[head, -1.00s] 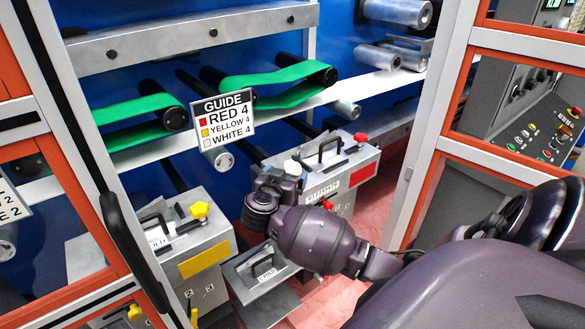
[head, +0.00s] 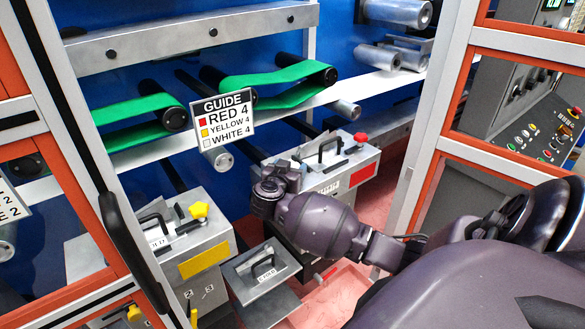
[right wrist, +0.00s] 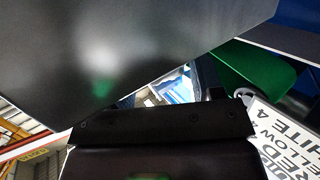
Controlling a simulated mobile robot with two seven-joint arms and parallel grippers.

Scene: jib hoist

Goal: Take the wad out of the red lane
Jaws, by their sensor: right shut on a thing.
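The red lane is most likely the grey metal box with a red label (head: 363,174), right of centre in the head view. It has a black handle and a red knob on top. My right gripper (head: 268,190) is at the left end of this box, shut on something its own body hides. In the right wrist view a large dark grey flat surface (right wrist: 110,50) fills the upper left, very close. Dark gripper parts fill the bottom, and I cannot make out the held thing. I cannot see the wad. My left gripper is not in view.
A guide sign (head: 225,119) listing red, yellow and white hangs above the boxes. A grey box with a yellow label (head: 204,258) stands left, and a small handled lid (head: 262,272) lies in front. Orange-grey frame posts (head: 436,130) bound the opening. A pink tray (head: 345,292) lies below.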

